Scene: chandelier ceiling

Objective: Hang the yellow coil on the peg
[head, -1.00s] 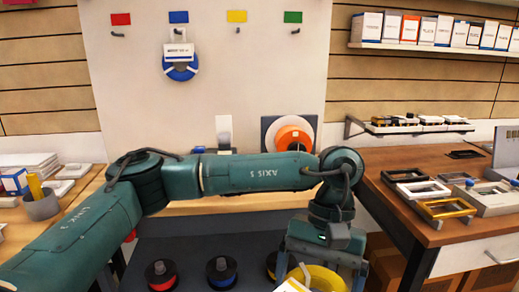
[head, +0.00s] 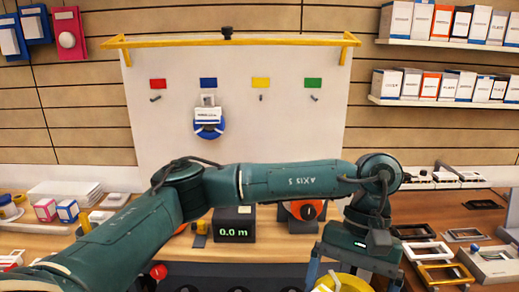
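The yellow coil (head: 348,283) is at the bottom edge, between the fingers of my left gripper (head: 352,280). Its lower part is cut off and a white tag shows on it. The fingertips are out of frame, but the coil keeps its place in the gripper as the arm moves. The peg (head: 261,97) under the yellow label (head: 260,83) on the white board is bare. A blue coil (head: 208,131) with a white tag hangs under the blue label (head: 208,83). My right gripper is not in view.
The pegs under the red (head: 158,84) and green (head: 313,82) labels are bare. A yellow rail (head: 180,42) juts out above the board. A display box (head: 234,230) and an orange reel (head: 303,210) stand on the bench behind my arm. Frames lie on the right table.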

